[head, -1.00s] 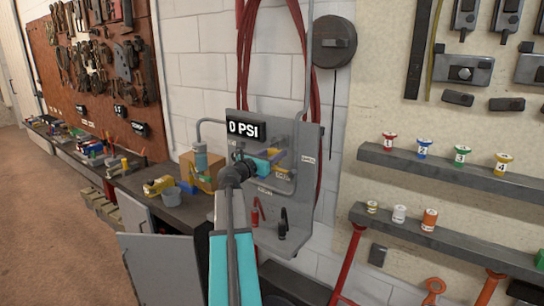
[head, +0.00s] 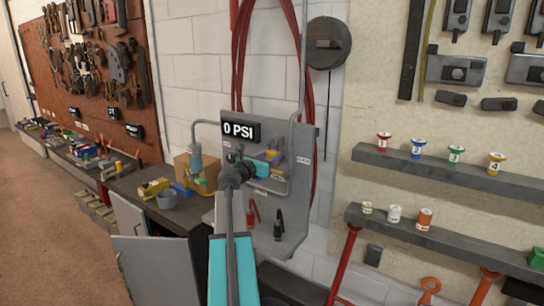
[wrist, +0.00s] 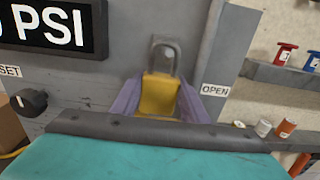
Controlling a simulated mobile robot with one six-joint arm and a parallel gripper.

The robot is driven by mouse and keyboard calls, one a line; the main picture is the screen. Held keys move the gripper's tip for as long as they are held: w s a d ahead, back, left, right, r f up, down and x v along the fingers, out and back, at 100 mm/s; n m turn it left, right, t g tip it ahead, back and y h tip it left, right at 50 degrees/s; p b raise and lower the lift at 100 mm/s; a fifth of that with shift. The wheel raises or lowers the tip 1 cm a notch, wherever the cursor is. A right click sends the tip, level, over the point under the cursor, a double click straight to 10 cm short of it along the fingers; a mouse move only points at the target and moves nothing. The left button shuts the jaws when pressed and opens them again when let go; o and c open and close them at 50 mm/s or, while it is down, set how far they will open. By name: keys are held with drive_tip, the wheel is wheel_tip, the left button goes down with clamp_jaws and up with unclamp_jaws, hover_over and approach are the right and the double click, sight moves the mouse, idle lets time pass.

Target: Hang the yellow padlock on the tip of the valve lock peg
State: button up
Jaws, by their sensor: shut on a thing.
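The yellow padlock (wrist: 159,95) is upright between the purple fingers of my gripper (wrist: 162,108) in the wrist view, with its grey shackle on top. My gripper is shut on the padlock's body, in front of the grey panel (wrist: 110,80). In the head view my gripper (head: 272,162) is at the panel (head: 301,160), and my own wrist partly covers it.
A "0 PSI" display (head: 239,132) is at the panel's upper left. Pipes run around the panel, and a red tool and a black tool stand low on it. A cluttered workbench (head: 185,213) is at left, and shelves (head: 440,162) with numbered spools are at right.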

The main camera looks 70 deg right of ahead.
idle(0.4)
drive_tip(key=o, duration=1.3)
drive_tip(key=shift+o, duration=0.2)
drive_tip(key=b+v, duration=0.4)
drive_tip(key=v, duration=0.9)
drive_tip(key=shift+a, duration=0.4)
